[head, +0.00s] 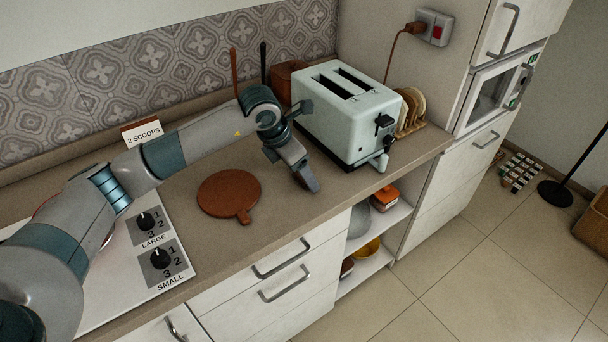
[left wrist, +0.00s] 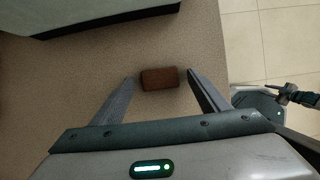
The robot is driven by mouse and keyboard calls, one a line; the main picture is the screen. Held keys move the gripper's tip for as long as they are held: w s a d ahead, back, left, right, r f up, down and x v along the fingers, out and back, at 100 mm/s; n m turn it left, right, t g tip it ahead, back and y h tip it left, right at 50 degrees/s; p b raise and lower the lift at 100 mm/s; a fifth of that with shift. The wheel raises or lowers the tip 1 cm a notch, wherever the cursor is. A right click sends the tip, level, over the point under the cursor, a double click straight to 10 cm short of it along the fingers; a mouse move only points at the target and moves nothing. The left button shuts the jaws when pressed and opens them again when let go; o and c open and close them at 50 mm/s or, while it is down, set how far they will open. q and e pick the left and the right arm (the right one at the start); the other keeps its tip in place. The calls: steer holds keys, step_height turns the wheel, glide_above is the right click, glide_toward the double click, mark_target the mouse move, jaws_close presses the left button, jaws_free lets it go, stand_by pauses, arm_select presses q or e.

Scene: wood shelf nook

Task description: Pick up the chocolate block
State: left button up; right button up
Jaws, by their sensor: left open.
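The chocolate block is a small brown block (left wrist: 160,78) lying on the tan counter. In the left wrist view it sits between the tips of my left gripper's fingers (left wrist: 160,76), with a gap on each side. My left gripper is open and empty, pointing down at the counter. In the head view my left gripper (head: 311,184) is in front of the toaster, near the counter's front edge. My right gripper does not show in the head view.
A pale toaster (head: 345,115) stands right behind the gripper; its edge also shows in the left wrist view (left wrist: 95,14). A round brown board (head: 228,192) lies to the left. A toast rack (head: 411,110) stands right of the toaster. The counter edge (left wrist: 221,45) is close on the right.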

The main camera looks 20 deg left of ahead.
arm_select(q)
steer(key=shift+c, duration=0.4)
steer(key=c, duration=1.1)
steer(key=shift+o, duration=0.2)
